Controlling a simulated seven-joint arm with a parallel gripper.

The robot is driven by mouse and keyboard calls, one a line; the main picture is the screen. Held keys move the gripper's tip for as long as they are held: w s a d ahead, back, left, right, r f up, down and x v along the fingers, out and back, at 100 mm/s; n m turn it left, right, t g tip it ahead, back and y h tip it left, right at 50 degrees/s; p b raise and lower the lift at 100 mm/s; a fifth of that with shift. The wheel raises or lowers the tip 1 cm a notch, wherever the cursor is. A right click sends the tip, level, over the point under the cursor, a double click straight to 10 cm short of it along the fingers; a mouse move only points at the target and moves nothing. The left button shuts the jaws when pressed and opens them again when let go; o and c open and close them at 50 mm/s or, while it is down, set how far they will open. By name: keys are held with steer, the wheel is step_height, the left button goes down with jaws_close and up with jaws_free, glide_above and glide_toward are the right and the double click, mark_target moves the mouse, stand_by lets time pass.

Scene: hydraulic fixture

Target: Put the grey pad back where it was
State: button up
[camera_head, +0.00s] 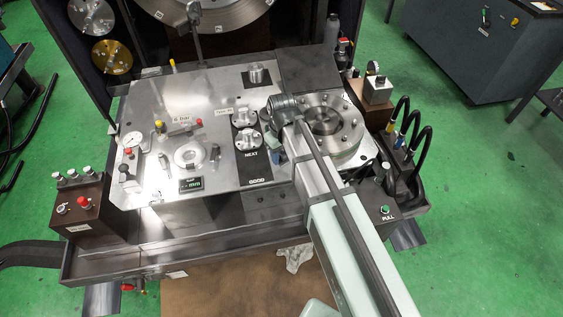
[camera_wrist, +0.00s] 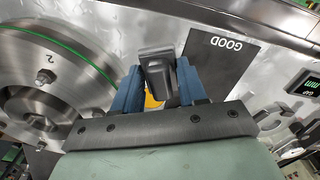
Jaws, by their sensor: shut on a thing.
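In the wrist view my gripper (camera_wrist: 157,80) has its two blue fingers shut on a dark grey pad (camera_wrist: 158,62). The pad stands out between the fingertips, near the dark panel marked GOOD (camera_wrist: 208,64). In the head view my gripper (camera_head: 277,146) is over the plate, between the dark NEXT/GOOD panel and the round steel flange (camera_head: 345,130). My own arm largely hides the fingers and pad there. I cannot tell whether the pad touches a surface. A bit of yellow (camera_wrist: 151,101) shows behind the pad.
The steel plate (camera_head: 215,95) carries a round raised fitting (camera_head: 188,154), a gauge (camera_head: 133,140) and a GAP display (camera_head: 191,184). Metal knobs (camera_head: 248,139) stand on the dark panel. Black hoses (camera_head: 421,140) arch at the right.

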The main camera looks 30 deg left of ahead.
mark_target(281, 162)
steer(key=shift+f, duration=2.15)
steer(key=shift+f, duration=0.15)
steer(key=o, duration=1.1)
step_height(281, 162, up, 12)
steer(key=shift+r, duration=0.15)
